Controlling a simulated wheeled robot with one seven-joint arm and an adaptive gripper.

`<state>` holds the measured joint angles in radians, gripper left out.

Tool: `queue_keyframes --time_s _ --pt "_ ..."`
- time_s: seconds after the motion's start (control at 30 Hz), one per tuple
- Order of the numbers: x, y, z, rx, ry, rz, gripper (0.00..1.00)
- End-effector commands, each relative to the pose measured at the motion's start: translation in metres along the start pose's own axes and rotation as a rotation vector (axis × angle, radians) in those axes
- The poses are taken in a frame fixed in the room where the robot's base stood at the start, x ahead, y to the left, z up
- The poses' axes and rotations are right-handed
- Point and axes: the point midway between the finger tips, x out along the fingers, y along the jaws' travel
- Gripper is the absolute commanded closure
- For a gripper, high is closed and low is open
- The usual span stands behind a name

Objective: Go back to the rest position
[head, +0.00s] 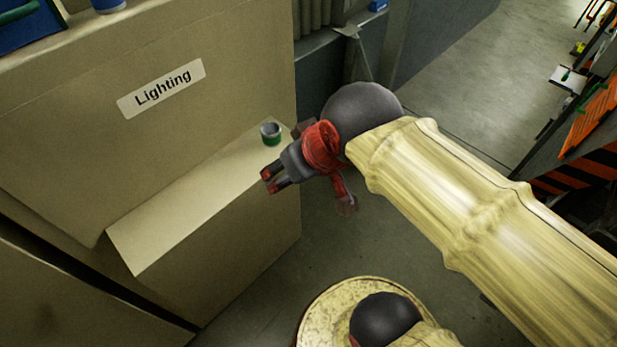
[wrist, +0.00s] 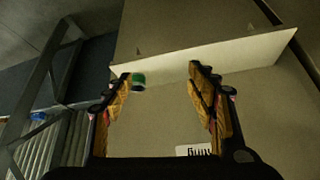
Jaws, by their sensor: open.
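My gripper (head: 271,180) is in the middle of the head view, at the end of my arm, beside the right end of a beige ledge. In the wrist view my gripper (wrist: 160,82) shows two fingers spread wide apart with nothing between their tips. A small green and grey cup-like object (head: 270,133) stands upright on the ledge near its right end, just behind my gripper. It also shows in the wrist view (wrist: 138,79), close to the left finger and not held.
The ledge (head: 165,225) juts from a beige cabinet (head: 60,135) with a "Lighting" label (head: 161,88). A grey metal structure (head: 345,65) stands behind my arm. Orange and black striped equipment (head: 575,180) is at the right. Open floor (head: 450,70) lies at the upper right.

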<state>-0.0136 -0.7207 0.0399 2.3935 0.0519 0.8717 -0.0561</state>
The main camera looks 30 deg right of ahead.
Motion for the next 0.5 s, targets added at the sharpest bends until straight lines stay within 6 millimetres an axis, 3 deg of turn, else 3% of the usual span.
queue_keyframes --time_s 0.07,0.17,0.5 --pt "0.007 0.008 0.028 0.02 -0.036 0.026 0.43" --pt "0.011 0.013 0.046 0.033 -0.06 0.043 0.43" --pt "0.013 0.014 0.05 0.037 -0.067 0.047 0.43"
